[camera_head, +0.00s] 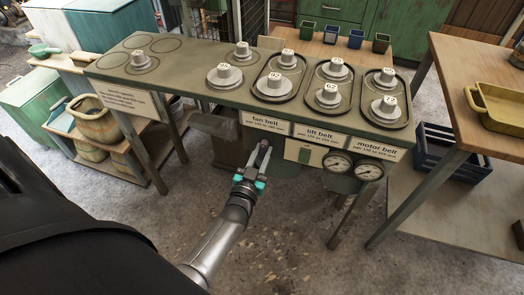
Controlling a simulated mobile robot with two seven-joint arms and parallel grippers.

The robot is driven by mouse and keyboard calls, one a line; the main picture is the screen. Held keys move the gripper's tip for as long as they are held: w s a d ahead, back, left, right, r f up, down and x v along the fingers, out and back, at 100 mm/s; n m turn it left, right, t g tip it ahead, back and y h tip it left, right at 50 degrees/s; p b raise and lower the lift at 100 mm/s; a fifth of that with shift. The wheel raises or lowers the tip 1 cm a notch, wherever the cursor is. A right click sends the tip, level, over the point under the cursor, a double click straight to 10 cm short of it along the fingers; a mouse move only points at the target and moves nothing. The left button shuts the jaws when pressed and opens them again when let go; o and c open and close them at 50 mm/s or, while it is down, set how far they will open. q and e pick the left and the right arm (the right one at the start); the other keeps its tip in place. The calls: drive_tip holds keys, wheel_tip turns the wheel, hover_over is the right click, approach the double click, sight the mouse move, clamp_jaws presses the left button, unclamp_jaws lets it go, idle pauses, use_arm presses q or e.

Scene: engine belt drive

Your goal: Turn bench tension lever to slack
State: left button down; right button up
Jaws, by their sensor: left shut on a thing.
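The bench (190,88) has a green-grey top, with belt labels on its front edge. My left gripper (257,163) reaches up to the front of the bench below the fan belt label. It is shut on the tension lever (264,144), whose small reddish tip shows just above the fingers. The rest of the lever is hidden by the fingers. A pale plate with a green window (305,153) sits right of the lever; I cannot read any marking on it. My right gripper is not in view.
Several grey numbered pulleys (224,76) stand on the bench, some in dark oval trays. Two round gauges (338,163) hang below its front edge at the right. A wooden table with a yellow tray (497,108) stands to the right. The floor in front is clear.

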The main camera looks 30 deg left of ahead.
sight(262, 154)
use_arm(q)
drive_tip(key=shift+n, duration=0.6)
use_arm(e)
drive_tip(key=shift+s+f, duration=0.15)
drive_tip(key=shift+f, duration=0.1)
use_arm(q)
drive_tip(key=c, duration=0.7)
unclamp_jaws()
drive_tip(key=shift+s+d, duration=0.1)
drive_tip(key=shift+s, duration=0.15)
drive_tip(key=p+v, duration=0.2)
drive_tip(key=v, duration=0.3)
drive_tip(key=shift+s, duration=0.3)
drive_tip(key=p+v, duration=0.2)
drive_tip(key=v, duration=0.7)
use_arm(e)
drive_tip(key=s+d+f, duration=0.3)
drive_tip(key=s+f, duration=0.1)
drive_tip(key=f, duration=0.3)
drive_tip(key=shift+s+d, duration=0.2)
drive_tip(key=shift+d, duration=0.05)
use_arm(q)
drive_tip(key=shift+f, duration=0.1)
